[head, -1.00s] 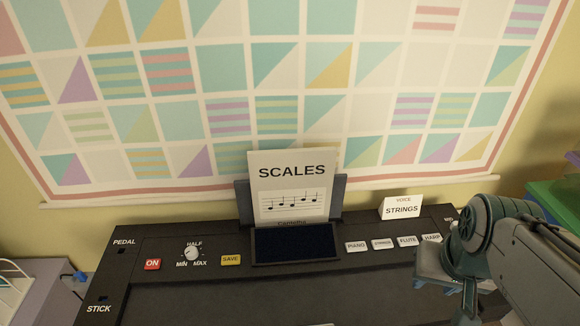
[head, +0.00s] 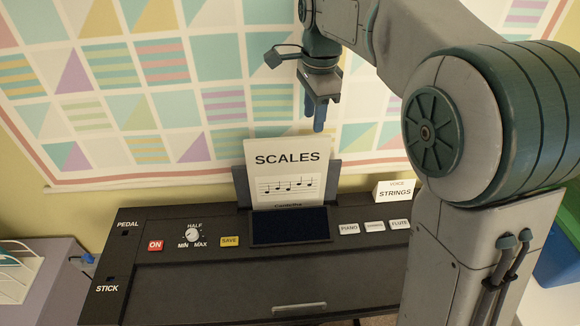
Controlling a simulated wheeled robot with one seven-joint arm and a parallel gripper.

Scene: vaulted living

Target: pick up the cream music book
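The cream music book (head: 287,160), marked SCALES with a line of notes, stands upright on the dark music rest (head: 328,186) of a black keyboard (head: 220,270). Its lower edge is partly hidden behind a dark screen panel. My gripper (head: 316,128) points downward, its blue fingers just above the book's top right corner in the picture. I see the fingers nearly edge-on, so the gap between them is unclear. No book is held in them.
A white STRINGS card (head: 394,191) stands on the keyboard right of the book. Buttons and a knob (head: 193,240) line the panel. A patterned quilt (head: 120,100) hangs on the wall behind. My arm hides the keyboard's right end.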

